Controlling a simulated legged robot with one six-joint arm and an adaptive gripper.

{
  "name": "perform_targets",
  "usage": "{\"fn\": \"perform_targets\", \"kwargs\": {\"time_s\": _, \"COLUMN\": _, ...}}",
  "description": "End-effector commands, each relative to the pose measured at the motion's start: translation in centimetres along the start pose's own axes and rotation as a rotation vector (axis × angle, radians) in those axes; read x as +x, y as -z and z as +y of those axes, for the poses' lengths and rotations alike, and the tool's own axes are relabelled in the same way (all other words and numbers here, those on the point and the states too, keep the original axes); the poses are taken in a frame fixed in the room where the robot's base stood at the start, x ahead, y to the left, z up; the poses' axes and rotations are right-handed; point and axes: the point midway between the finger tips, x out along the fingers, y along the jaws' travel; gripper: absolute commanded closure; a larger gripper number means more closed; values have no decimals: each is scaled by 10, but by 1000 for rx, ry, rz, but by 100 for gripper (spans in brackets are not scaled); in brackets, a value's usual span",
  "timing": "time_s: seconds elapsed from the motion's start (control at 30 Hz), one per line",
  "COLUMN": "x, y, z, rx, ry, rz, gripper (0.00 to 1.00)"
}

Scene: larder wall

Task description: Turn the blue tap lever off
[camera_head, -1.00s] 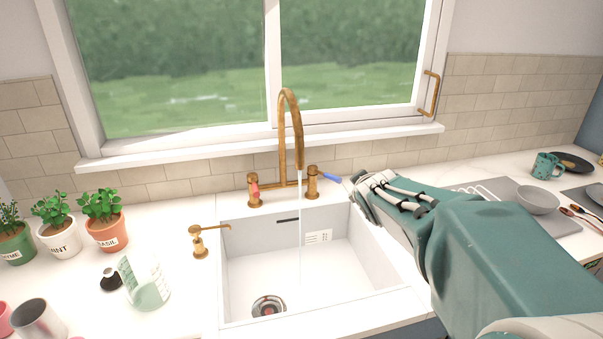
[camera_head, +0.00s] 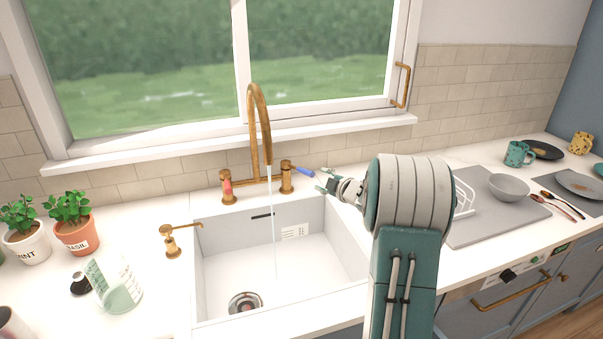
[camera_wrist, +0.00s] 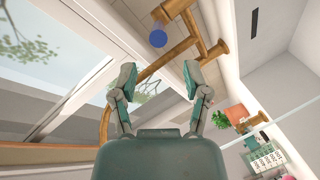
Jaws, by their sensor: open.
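The blue tap lever (camera_head: 303,171) sticks out to the right from the right-hand brass valve of the tap (camera_head: 259,125). In the wrist view the blue lever (camera_wrist: 158,39) shows end-on as a round blue tip, ahead of the fingertips and between them. Water runs from the spout into the sink. A red lever (camera_head: 227,186) sits on the left-hand valve. My gripper (camera_head: 326,180) is just right of the blue lever's end, apart from it as far as I can tell. In the wrist view my gripper (camera_wrist: 158,75) has its two fingers spread and nothing between them.
The white sink (camera_head: 280,255) lies below the tap, with a brass soap pump (camera_head: 171,243) to its left. Potted herbs and a measuring jug (camera_head: 117,285) stand further left. A drying mat (camera_head: 490,225) with a grey bowl (camera_head: 509,187) is at right. The window sill runs behind.

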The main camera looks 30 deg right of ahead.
Motion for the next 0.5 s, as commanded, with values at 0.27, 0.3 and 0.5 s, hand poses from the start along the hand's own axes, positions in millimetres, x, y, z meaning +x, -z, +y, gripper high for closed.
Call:
{"fn": "perform_targets", "kwargs": {"time_s": 0.27, "x": 53, "y": -2, "z": -1, "rx": 2, "ry": 2, "rz": 1, "gripper": 40}}
{"fn": "perform_targets", "kwargs": {"time_s": 0.3, "x": 60, "y": -2, "z": -1, "rx": 3, "ry": 2, "rz": 1, "gripper": 40}}
{"fn": "perform_targets", "kwargs": {"time_s": 0.5, "x": 87, "y": -2, "z": -1, "rx": 3, "ry": 1, "rz": 0, "gripper": 40}}
